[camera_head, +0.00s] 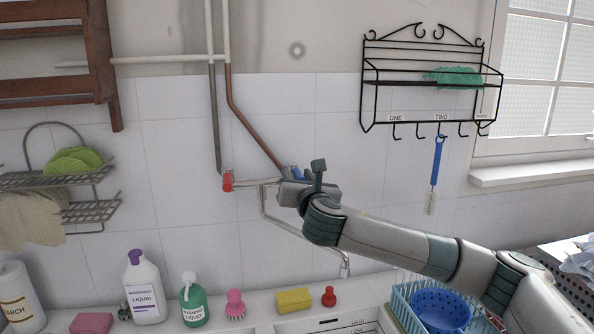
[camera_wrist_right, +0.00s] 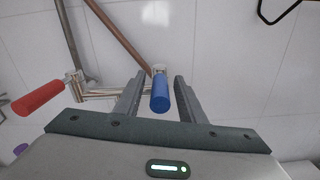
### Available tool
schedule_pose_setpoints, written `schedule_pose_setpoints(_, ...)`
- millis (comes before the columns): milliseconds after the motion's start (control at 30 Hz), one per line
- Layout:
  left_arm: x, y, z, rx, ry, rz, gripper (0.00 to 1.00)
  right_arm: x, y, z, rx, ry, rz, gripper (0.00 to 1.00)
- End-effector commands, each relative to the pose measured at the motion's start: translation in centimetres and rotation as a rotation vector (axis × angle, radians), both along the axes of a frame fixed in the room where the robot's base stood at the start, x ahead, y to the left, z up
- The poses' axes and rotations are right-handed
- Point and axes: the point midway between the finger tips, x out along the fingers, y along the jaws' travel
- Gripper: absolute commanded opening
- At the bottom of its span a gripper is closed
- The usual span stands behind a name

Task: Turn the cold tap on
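The cold tap has a blue handle (camera_head: 296,172) on the pipework against the tiled wall; it also shows in the right wrist view (camera_wrist_right: 160,94). My right gripper (camera_head: 284,190) is up at this handle. In the right wrist view its two fingers (camera_wrist_right: 158,98) stand apart, one on each side of the blue handle, with a visible gap on both sides. In the head view my gripper and wrist partly hide the tap. The red-handled tap (camera_head: 228,181) is to the left, also in the wrist view (camera_wrist_right: 38,98). My left gripper is not in view.
The spout (camera_head: 345,262) hangs below my right arm. Bottles (camera_head: 143,290), a pink brush (camera_head: 235,304) and a yellow sponge (camera_head: 294,300) stand along the ledge. A blue rack (camera_head: 402,298) is at lower right. A black wire shelf (camera_head: 420,75) hangs on the wall.

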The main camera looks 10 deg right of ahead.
Motion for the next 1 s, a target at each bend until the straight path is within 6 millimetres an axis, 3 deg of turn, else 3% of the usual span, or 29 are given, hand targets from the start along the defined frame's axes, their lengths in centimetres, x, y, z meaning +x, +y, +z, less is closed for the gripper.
schedule_pose_setpoints(400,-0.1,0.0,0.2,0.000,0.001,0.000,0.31,0.5,0.0,0.0,0.000,0.000,0.001,0.36)
schedule_pose_setpoints(567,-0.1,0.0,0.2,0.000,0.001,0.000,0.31,0.5,0.0,0.0,0.000,0.000,0.000,0.00)
schedule_pose_setpoints(1000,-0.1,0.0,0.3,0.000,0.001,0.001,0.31,0.2,-1.4,0.0,0.000,0.000,-0.001,0.00)
